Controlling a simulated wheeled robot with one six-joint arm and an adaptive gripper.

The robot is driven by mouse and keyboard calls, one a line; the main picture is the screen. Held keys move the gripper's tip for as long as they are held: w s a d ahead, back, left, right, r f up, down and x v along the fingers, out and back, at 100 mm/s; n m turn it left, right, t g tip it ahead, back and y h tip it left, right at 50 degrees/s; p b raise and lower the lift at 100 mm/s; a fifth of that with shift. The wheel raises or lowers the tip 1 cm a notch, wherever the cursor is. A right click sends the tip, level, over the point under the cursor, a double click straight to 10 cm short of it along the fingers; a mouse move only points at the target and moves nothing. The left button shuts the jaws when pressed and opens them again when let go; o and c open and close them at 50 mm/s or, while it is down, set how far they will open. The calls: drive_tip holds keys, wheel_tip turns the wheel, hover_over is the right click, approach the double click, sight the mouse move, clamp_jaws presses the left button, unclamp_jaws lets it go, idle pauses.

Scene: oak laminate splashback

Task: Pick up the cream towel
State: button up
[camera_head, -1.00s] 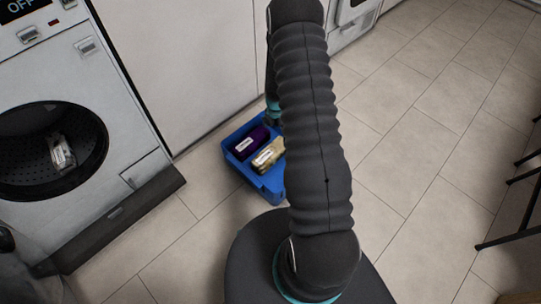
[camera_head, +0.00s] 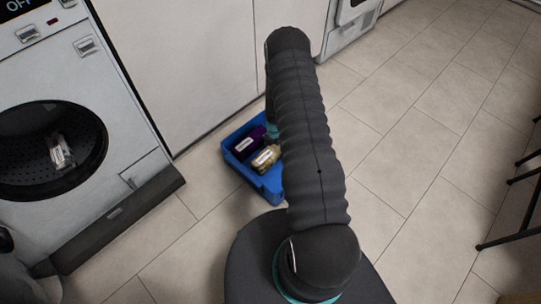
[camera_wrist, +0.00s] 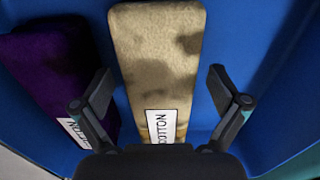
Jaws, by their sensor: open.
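The cream towel (camera_wrist: 157,58) is a rolled, tan-cream bundle with a white printed label. It lies in a blue bin, also seen in the head view (camera_head: 266,159). In the wrist view my gripper (camera_wrist: 160,85) is open, with one finger on each side of the towel. The left finger overlaps the gap between the towel and a purple towel; the right finger is over bare blue bin. I cannot tell how far the fingertips are above the towel. In the head view my arm hides the gripper and part of the bin.
The purple towel (camera_wrist: 42,75) lies close to the left of the cream one. The blue bin (camera_head: 268,187) stands on the tiled floor, its walls around both. A washing machine (camera_head: 75,70) with an open-looking drum is at left. Dark metal legs (camera_head: 510,240) stand at far right.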

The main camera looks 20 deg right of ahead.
drive_tip(key=shift+f, duration=1.05)
drive_tip(key=c, duration=1.4)
drive_tip(key=shift+r, duration=0.1)
